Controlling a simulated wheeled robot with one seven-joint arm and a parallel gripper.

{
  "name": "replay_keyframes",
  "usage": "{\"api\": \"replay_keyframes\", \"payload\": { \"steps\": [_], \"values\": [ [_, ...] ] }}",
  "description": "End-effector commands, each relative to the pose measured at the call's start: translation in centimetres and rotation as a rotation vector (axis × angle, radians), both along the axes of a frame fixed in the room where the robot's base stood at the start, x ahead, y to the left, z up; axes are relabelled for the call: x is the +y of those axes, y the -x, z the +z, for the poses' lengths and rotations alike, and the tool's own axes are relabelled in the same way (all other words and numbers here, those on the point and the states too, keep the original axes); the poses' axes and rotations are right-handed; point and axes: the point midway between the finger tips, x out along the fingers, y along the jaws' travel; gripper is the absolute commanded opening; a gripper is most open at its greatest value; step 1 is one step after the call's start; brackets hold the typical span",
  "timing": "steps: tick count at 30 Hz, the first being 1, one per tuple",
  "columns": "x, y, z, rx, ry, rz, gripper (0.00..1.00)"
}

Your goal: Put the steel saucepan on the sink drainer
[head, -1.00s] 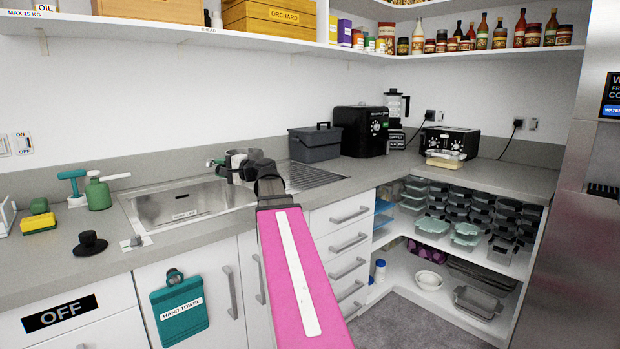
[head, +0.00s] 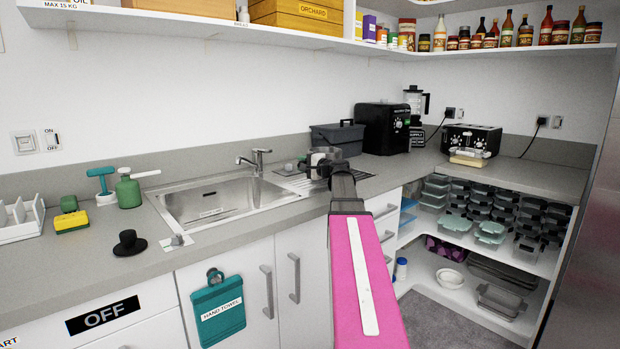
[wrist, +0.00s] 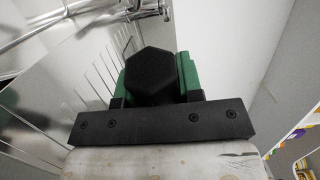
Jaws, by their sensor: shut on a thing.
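My gripper (head: 326,164) is over the sink drainer (head: 300,184), right of the basin, at the end of my pink arm. In the wrist view its green pads are shut on a black six-sided handle (wrist: 150,76), which I take to be the saucepan's. The saucepan's body is mostly hidden behind the handle and the gripper. The drainer's ridges (wrist: 92,88) show at the left of the wrist view. I cannot tell whether the pan touches the drainer.
The sink basin (head: 215,200) and tap (head: 257,160) are left of my gripper. A small grey item (head: 289,168) sits by the drainer's back edge. A dark grey box (head: 337,138) and black appliance (head: 384,128) stand behind. A shelf (head: 250,35) runs above.

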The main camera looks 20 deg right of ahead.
Motion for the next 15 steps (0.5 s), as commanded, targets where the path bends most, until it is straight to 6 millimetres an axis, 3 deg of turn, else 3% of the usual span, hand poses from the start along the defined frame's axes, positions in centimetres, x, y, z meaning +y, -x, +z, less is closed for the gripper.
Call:
{"api": "replay_keyframes", "payload": {
  "steps": [6, 15],
  "values": [
    [-2.7, -1.2, -1.7, -0.002, 0.001, 0.001, 0.0],
    [-3.0, -1.2, -3.3, -0.001, 0.002, 0.001, 0.0]
  ]
}}
